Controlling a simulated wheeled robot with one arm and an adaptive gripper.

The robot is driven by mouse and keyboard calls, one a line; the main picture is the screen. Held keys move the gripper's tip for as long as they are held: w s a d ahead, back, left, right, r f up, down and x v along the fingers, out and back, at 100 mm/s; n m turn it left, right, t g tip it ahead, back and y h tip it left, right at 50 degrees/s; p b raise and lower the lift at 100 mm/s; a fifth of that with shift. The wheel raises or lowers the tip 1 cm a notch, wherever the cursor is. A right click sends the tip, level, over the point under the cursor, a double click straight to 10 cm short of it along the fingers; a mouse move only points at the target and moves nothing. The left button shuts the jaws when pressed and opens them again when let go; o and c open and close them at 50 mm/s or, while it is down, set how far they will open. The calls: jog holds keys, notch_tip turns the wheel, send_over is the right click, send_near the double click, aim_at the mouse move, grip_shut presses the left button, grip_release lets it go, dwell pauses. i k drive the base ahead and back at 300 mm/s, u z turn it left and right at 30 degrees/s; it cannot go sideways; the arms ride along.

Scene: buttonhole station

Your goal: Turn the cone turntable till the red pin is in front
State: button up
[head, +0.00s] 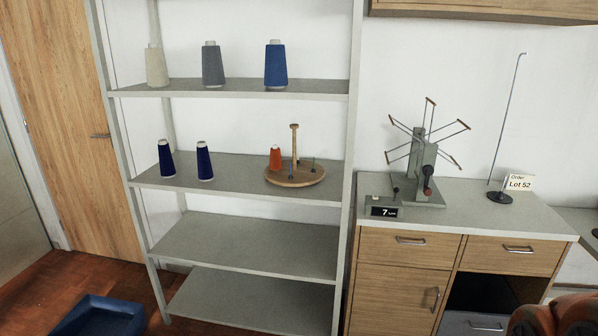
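The cone turntable (310,178) is a round wooden disc on the second shelf from the top, toward its right end. A tall wooden post (294,142) with a knobbed top rises from it. An orange-red cone of thread (275,158) stands upright at the disc's left. A thin blue pin (291,168) stands near the front middle, and a thin greenish pin (313,164) stands at the right. I see no bare red pin; whether one is under the cone is hidden.
Two navy cones (204,162) stand left of the turntable on the same shelf (232,170). The shelf unit's right upright (350,150) is close to the disc. A counter (470,205) with a winder (425,170) stands at right. A blue bin (100,316) lies on the floor.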

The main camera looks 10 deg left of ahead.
aim_at(294, 173)
jog(key=i, duration=2.1)
jog(key=u, duration=2.9)
